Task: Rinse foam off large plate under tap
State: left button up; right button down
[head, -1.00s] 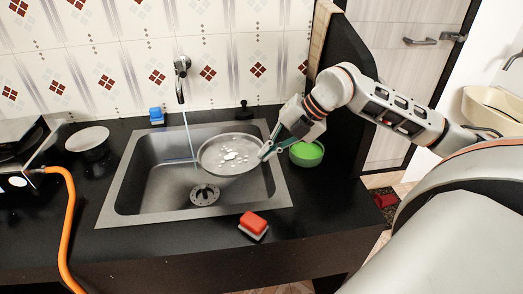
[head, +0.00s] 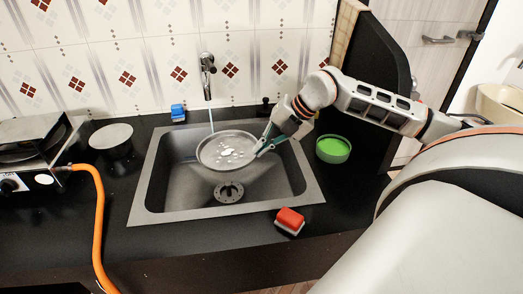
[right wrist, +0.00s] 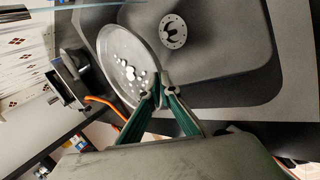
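The large plate (head: 226,150) is a grey metal disc with white foam blobs (head: 230,152) on it. It is held above the sink basin (head: 270,183), roughly level in the head view. My right gripper (head: 264,147) is shut on the plate's right rim. The right wrist view shows the green-edged fingers (right wrist: 158,92) meeting at the rim of the plate (right wrist: 130,68). The tap (head: 207,75) runs, and its thin water stream (head: 211,120) meets the plate's far edge, left of centre. My left gripper is not in view.
A green bowl (head: 333,149) stands right of the sink. A pale round dish (head: 111,137), a stove (head: 35,150) and an orange hose (head: 98,215) are left.

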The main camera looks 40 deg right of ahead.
aim_at(239, 133)
jog(key=shift+w+f+b, duration=0.3)
jog(key=shift+w+b, duration=0.1)
jog(key=shift+w, duration=0.45)
jog(key=shift+w+d+f+b, duration=0.2)
jog(key=shift+w+b, duration=0.15)
jog(key=shift+w, duration=0.6)
jog(key=shift+w+d+f+b, duration=0.15)
jog(key=shift+w+b, duration=0.15)
jog(key=shift+w, duration=0.6)
jog(key=shift+w+d+f+b, duration=0.15)
jog(key=shift+w+b, duration=0.1)
jog(key=shift+w, duration=0.35)
jog(key=shift+w+f+b, duration=0.1)
jog(key=shift+w+b, duration=0.15)
jog(key=shift+w, duration=0.35)
jog(key=shift+w+d+f+b, duration=0.15)
jog(key=shift+w+b, duration=0.1)
jog(key=shift+w, duration=1.45)
jog(key=shift+w+d+f, duration=0.15)
jog(key=shift+w+f, duration=0.05)
jog(key=shift+w, duration=0.6)
jog(key=shift+d, duration=0.25)
jog(key=shift+d, duration=0.4)
